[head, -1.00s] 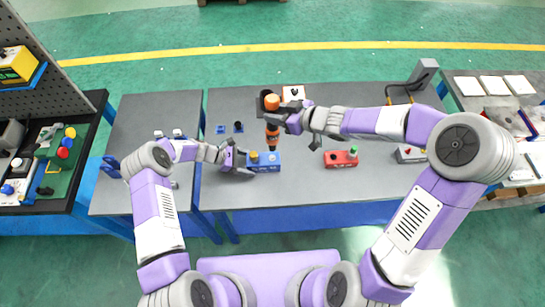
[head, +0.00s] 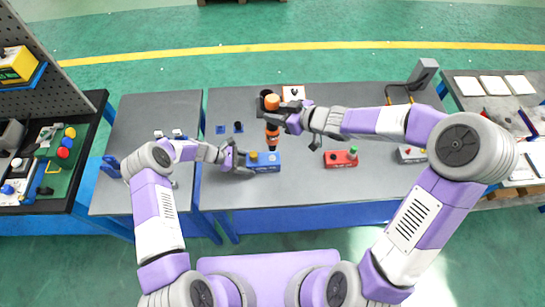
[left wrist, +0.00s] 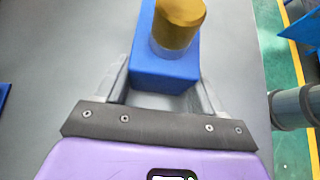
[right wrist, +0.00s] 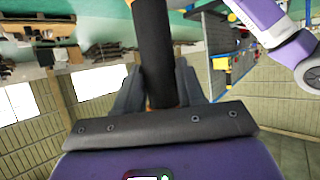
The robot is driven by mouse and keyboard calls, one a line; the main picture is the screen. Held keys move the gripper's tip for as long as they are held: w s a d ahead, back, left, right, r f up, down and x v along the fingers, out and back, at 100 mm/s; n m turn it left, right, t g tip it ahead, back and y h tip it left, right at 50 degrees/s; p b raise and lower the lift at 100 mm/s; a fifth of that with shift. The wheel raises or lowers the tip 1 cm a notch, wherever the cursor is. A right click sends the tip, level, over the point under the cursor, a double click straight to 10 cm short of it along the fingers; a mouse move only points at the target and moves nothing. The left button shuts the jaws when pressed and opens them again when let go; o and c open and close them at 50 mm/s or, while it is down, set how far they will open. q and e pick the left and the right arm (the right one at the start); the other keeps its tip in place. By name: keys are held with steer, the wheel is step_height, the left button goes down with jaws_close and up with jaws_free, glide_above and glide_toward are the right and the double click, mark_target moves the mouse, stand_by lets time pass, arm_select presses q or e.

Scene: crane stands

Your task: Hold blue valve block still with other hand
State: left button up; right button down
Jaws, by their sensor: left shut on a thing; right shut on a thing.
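The blue valve block (head: 266,166) sits on the grey table, with a gold cap on its left part. In the left wrist view the block (left wrist: 165,70) lies between my fingers, its gold cap (left wrist: 178,24) on top. My left gripper (head: 248,164) is shut on the block's left end. My right gripper (head: 275,117) is shut on an upright orange and black tool (head: 272,135). The tool's dark lower end is close to the block's top; I cannot tell whether they touch. The right wrist view shows the tool's black shaft (right wrist: 154,50) between the fingers.
A red block (head: 341,160) with a green knob stands to the right, and a grey box (head: 411,154) farther right. Small blue parts (head: 221,129) lie behind my left gripper. A white-topped box (head: 293,92) stands at the back. The table's front strip is clear.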

mark_target(277, 129)
stand_by(0.7)
steer(key=shift+f, duration=2.25)
steer(key=shift+w+n+g+y, duration=0.15)
steer(key=shift+n+g+y, duration=0.35)
steer(key=shift+n+g, duration=0.35)
steer(key=shift+n+g+y, duration=0.3)
steer(key=shift+n+g, duration=0.05)
steer(key=shift+n, duration=0.2)
steer(key=shift+f, duration=1.15)
stand_by(2.5)
